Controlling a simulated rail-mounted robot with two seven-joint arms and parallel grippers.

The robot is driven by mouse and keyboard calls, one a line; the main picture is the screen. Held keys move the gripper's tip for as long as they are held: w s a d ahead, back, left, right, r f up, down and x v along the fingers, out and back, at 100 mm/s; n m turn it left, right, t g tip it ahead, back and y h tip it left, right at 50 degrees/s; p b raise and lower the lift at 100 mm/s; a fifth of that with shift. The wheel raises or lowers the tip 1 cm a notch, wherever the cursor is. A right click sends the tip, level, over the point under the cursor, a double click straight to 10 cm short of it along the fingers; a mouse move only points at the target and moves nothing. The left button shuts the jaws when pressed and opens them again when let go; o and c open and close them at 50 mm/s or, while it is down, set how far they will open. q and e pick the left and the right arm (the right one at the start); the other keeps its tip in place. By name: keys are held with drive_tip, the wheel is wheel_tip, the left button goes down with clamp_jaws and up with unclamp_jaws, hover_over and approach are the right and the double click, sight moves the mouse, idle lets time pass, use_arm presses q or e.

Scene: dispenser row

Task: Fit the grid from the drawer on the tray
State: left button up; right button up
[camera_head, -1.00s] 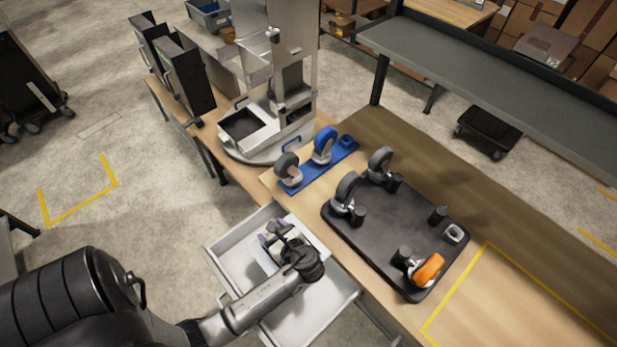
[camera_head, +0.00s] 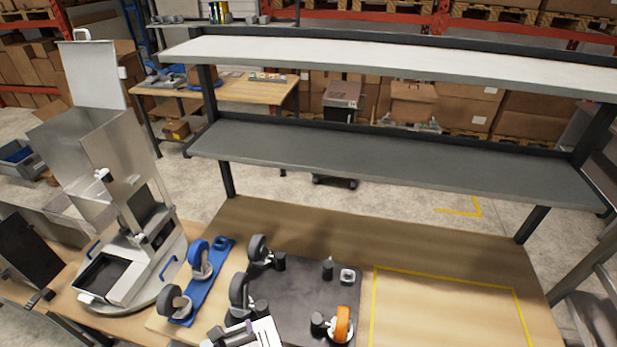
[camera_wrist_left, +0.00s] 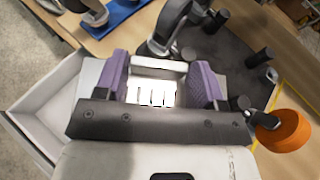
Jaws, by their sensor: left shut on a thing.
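In the left wrist view my left gripper (camera_wrist_left: 158,80) has its purple finger pads shut on a pale slotted grid (camera_wrist_left: 154,94). In the head view the gripper (camera_head: 236,332) and the grid (camera_head: 266,335) are at the bottom edge, partly cut off. The open white drawer (camera_wrist_left: 45,110) is at the left of the wrist view, with the grid above and beside it. The dark tray (camera_head: 103,276) is at the foot of the metal dispenser (camera_head: 133,190), left in the head view, well apart from the grid. My right gripper is not in view.
A blue caster strip (camera_head: 207,282) stands on the bench between the dispenser and a black board (camera_head: 300,285) with upturned casters, one orange (camera_head: 342,325). A grey shelf (camera_head: 370,165) spans the back. The yellow-marked bench area (camera_head: 440,310) is clear.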

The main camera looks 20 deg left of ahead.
use_arm(q)
drive_tip(key=w+d+r+m+h+p, duration=0.1)
drive_tip(key=r+p, duration=0.4)
drive_tip(key=r, duration=0.6)
drive_tip(key=w+d+r+m+t+h+p, duration=0.1)
drive_tip(key=w+d+r+p, duration=0.2)
drive_tip(key=r+p, duration=0.3)
wheel_tip(320, 180, up, 6)
drive_tip(key=shift+d+f, duration=0.25)
drive_tip(key=shift+d, duration=0.15)
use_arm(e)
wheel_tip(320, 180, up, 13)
